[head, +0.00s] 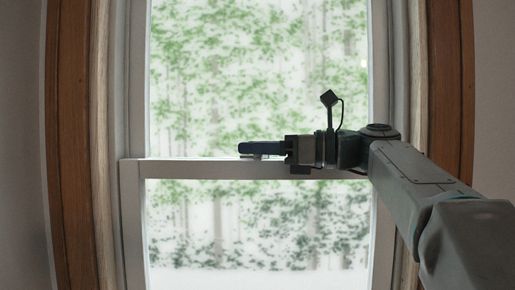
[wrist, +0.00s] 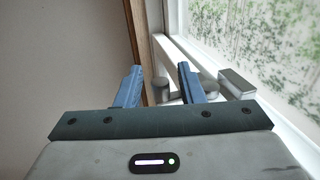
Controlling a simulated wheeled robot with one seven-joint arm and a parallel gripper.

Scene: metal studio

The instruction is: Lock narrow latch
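The narrow latch (wrist: 206,84) is a grey metal piece on the window's meeting rail, with a rounded part and a block-like part in the wrist view. In the head view a small bit of the latch (head: 257,157) shows under my gripper's fingers, and the rest is hidden behind them. My gripper (head: 242,148) reaches left along the rail, level with its top. In the wrist view my gripper (wrist: 158,72) has its two blue fingers apart with a gap between them. A grey cylinder-like part (wrist: 161,90) shows in this gap, beside the right finger. I cannot tell whether a finger touches the latch.
The window's lower sash has a white rail (head: 200,169) across the middle. A brown wooden frame (head: 69,140) and white jambs border the window on both sides. Glass with trees behind it fills the sashes. The space left of my gripper along the rail is clear.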

